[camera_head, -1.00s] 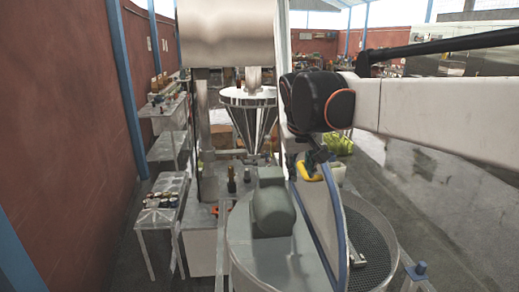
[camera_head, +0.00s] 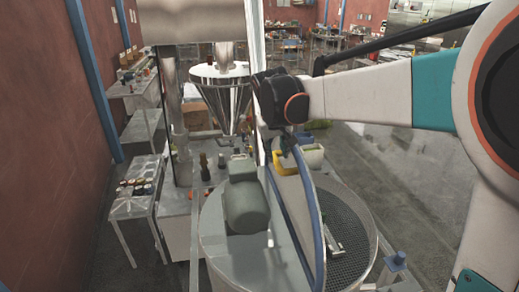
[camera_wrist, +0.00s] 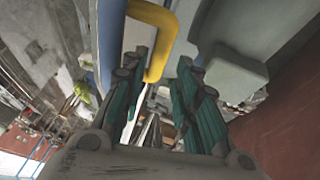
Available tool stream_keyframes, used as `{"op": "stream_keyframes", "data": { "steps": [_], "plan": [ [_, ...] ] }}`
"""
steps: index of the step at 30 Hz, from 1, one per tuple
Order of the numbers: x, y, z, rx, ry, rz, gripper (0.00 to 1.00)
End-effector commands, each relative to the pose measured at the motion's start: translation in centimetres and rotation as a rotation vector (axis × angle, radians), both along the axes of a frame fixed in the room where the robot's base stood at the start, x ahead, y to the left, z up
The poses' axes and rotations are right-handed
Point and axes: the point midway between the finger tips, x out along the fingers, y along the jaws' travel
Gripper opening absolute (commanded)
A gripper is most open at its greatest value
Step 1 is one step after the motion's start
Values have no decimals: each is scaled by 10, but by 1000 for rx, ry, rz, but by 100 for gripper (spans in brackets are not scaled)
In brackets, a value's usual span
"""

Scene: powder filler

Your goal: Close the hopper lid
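The hopper is a round metal drum (camera_head: 373,262) at the lower middle of the head view, with dark mesh showing on its right side. Its lid (camera_head: 297,215) stands raised, nearly edge-on, with a blue rim. A yellow handle (camera_head: 283,167) is near the lid's upper end. In the wrist view the yellow handle (camera_wrist: 158,55) lies just past and between my fingertips; I cannot tell whether they touch it. My gripper (camera_wrist: 165,75) has its teal fingers apart, and it is mostly hidden below the black wrist in the head view.
A grey-green motor (camera_head: 246,207) sits on the drum's left half. A metal cone (camera_head: 222,92) and a vertical post (camera_head: 260,50) stand behind. Side tables (camera_head: 140,207) line the red wall at left. Open floor lies to the right.

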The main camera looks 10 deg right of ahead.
Motion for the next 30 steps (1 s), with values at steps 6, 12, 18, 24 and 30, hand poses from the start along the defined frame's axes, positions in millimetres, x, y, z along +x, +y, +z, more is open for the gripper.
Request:
{"op": "stream_keyframes", "data": {
  "steps": [6, 12, 18, 24, 30],
  "plan": [
    [15, -7, -34, 0, 0, -1, 28],
    [21, -10, -50, 0, 0, -1, 28],
    [22, -10, -54, 0, 0, 0, 28],
    [22, -11, -53, 0, 0, 0, 17],
    [22, -11, -53, 0, 0, 0, 0]
  ]
}}
